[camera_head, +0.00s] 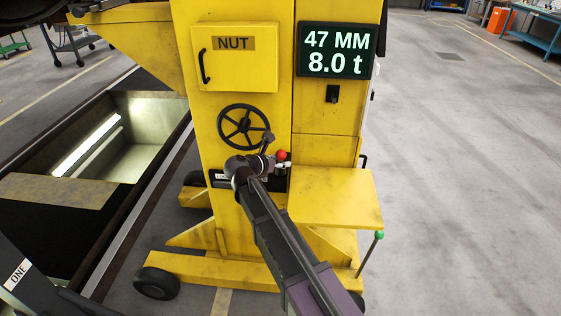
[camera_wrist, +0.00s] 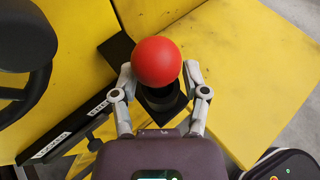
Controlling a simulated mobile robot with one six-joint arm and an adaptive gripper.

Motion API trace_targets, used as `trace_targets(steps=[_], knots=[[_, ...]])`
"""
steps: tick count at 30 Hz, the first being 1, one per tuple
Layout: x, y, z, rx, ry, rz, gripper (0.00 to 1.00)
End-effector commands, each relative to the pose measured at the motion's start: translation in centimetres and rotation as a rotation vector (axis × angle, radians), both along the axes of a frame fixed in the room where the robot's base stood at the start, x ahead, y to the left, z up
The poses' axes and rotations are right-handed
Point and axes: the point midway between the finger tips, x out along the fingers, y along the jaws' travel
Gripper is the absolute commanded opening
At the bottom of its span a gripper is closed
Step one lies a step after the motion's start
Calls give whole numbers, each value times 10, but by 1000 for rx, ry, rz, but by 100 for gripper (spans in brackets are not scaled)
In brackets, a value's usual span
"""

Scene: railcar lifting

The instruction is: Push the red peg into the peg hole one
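The red peg shows as a round red ball head (camera_wrist: 157,61) in the wrist view, above a dark round stem or socket (camera_wrist: 161,97). In the head view the red head (camera_head: 281,155) is small, in front of the yellow column, just right of the handwheel. My gripper (camera_wrist: 159,68) has one grey finger on each side of the ball, close to its edges. I cannot tell whether the fingers touch it. In the head view my gripper (camera_head: 272,163) is partly hidden by my arm. I cannot make out peg hole one; a "ONE" label (camera_head: 17,273) is at lower left.
The yellow lifting column (camera_head: 240,75) has a black handwheel (camera_head: 243,126) and a display (camera_head: 337,51) reading 47 MM, 8.0 t. A yellow shelf (camera_head: 335,196) juts out at right, beside a green-knobbed lever (camera_head: 379,235). Open floor (camera_head: 460,150) lies to the right.

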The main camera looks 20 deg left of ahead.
Motion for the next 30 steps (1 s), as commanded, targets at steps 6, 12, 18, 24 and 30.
trace_targets(steps=[6, 12, 18, 24, 30], knots=[[0, 0, 0, 0, 0, 0, 60], [0, 0, 3, 0, 0, 0, 60], [0, 0, 12, 0, 0, 0, 60], [0, 0, 27, 0, 0, 0, 60], [0, 0, 44, 0, 0, 0, 60]])
